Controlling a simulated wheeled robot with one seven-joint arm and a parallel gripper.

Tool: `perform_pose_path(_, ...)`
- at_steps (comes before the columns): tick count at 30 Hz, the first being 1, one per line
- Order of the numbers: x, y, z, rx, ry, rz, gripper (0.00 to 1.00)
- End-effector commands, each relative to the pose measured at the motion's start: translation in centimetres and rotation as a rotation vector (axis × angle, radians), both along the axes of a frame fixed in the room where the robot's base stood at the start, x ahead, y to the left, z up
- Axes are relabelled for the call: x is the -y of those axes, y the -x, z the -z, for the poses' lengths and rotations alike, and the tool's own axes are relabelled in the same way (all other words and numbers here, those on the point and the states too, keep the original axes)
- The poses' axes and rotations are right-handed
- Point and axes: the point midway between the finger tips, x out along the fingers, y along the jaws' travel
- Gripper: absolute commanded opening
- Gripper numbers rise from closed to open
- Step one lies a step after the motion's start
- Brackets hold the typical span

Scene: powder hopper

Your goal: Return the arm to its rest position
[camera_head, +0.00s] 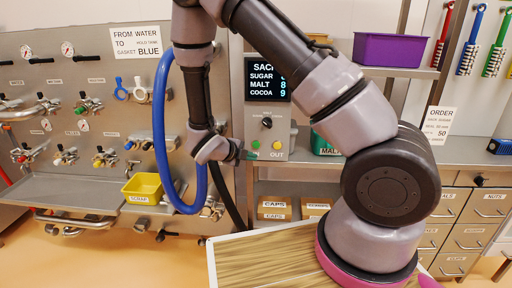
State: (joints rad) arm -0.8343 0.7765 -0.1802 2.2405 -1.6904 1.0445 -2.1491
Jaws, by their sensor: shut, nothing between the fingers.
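My arm rises from its pink-ringed base at the bottom right, goes up past the top edge of the head view, and comes down again at the left. My gripper (243,154) is at the end of the hanging forearm, in front of the panel's lower left side. It points to the right, looks small and dark, and is shut with nothing held. The fingertips are hard to make out against the panel.
A blue hose (160,130) loops just left of my forearm. Behind is a control panel (266,126) with a SACK display (267,82). A yellow scrap bin (143,187) sits on the left shelf. A purple bin (389,50) is on the upper shelf, near my elbow.

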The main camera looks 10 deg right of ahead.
Motion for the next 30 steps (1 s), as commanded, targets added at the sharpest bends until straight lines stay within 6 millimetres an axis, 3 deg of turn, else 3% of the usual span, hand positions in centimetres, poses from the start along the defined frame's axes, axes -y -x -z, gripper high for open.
perform_pose_path(12, 0.0, 0.0, 0.0, 0.001, -0.002, 0.002, 0.0)
perform_pose_path(17, 1.1, 0.2, -1.9, 0.079, -0.094, 0.129, 0.0)
perform_pose_path(23, 4.8, 2.0, -8.1, 0.383, -0.422, 0.624, 0.0)
perform_pose_path(30, 8.4, 6.1, -15.2, 0.81, -0.814, 1.336, 0.0)
